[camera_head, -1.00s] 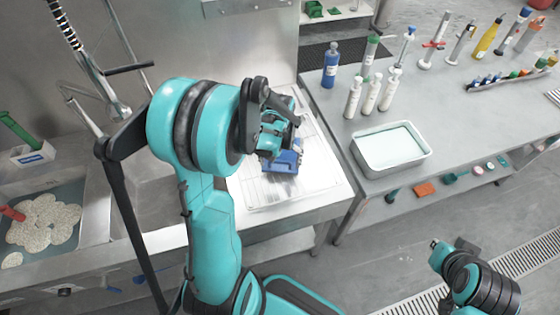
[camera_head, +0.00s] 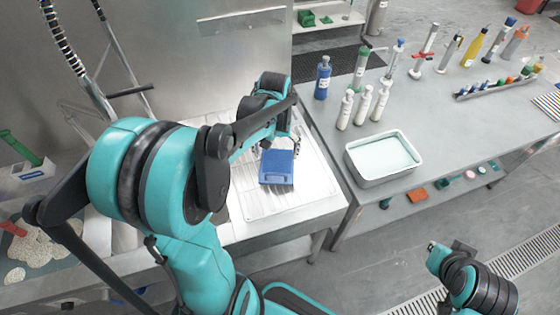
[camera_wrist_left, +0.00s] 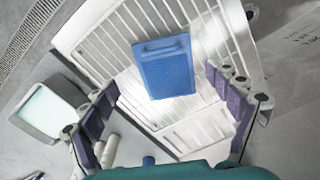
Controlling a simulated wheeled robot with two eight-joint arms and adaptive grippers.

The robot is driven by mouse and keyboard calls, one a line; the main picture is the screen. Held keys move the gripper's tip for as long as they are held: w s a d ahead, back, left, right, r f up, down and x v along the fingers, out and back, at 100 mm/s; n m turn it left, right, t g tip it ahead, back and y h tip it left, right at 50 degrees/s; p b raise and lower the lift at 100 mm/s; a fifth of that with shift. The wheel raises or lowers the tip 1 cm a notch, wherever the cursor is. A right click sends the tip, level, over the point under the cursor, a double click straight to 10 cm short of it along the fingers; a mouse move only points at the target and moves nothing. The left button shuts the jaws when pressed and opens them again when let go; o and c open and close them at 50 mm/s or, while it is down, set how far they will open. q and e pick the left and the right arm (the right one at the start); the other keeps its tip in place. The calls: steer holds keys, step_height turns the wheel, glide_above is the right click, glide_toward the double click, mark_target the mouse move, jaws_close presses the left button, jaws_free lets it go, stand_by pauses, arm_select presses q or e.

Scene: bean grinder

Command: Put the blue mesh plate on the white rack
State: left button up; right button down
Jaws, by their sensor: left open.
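The blue mesh plate (camera_head: 277,167) lies flat on the white rack (camera_head: 318,190) in the head view. In the left wrist view the plate (camera_wrist_left: 167,70) rests across the ribs of the rack (camera_wrist_left: 110,45). My left gripper (camera_head: 283,140) is open and empty at the far edge of the plate. In the left wrist view its purple-padded fingers (camera_wrist_left: 165,110) are spread wide, with the plate clear of them. My right gripper (camera_head: 440,246) shows small at the lower right, away from the rack; its jaws are not clear.
A white-filled metal tray (camera_head: 352,172) and several bottles (camera_head: 345,110) stand on the grey table (camera_head: 440,110) to the right. A sink with pale pieces (camera_head: 45,245) lies at the left. A tap stand (camera_head: 95,90) rises behind it.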

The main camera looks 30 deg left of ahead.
arm_select(q)
steer(key=s+d+r+m+t, duration=0.5)
steer(key=s+d, duration=0.4)
steer(key=d, duration=0.3)
steer(key=shift+r+t, duration=0.6)
steer(key=shift+t, duration=0.4)
